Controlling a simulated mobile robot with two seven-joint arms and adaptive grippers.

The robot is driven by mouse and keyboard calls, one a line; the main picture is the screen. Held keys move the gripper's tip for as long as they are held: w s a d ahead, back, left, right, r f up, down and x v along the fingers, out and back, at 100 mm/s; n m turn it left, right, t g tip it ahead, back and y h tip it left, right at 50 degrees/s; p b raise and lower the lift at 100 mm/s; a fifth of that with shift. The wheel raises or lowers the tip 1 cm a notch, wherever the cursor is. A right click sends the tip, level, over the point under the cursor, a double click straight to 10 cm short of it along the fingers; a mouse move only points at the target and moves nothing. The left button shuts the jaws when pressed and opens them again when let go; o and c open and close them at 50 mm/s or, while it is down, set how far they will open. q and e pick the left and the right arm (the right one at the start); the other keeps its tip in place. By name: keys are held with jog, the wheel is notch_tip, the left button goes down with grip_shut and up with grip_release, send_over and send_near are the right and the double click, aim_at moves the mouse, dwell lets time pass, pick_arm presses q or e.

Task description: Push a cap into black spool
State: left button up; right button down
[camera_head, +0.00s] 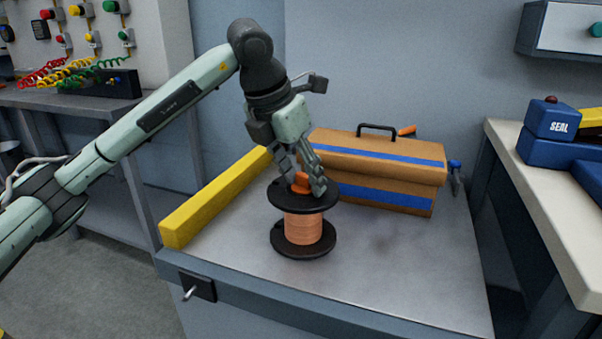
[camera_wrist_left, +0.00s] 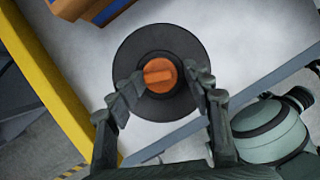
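A black spool (camera_head: 303,239) wound with orange-copper wire stands upright on the grey worktable. An orange cap (camera_head: 301,181) with a raised grip bar sits at the centre of its top flange. The cap also shows in the left wrist view (camera_wrist_left: 160,73), centred on the black flange (camera_wrist_left: 160,38). How deep the cap sits cannot be told. My left gripper (camera_head: 306,186) points down over the spool. In the left wrist view its fingertips (camera_wrist_left: 163,78) are apart on either side of the cap, with a small gap at the right finger. My right gripper is not in view.
An orange toolbox with blue stripes (camera_head: 370,171) stands just behind the spool. A yellow bar (camera_head: 215,198) lies along the table's left edge. The table (camera_head: 400,270) is clear to the front right. Another bench with blue blocks (camera_head: 550,119) stands at right.

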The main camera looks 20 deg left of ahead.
pick_arm(q)
jog(key=shift+r, duration=0.1)
jog(key=v, duration=1.2)
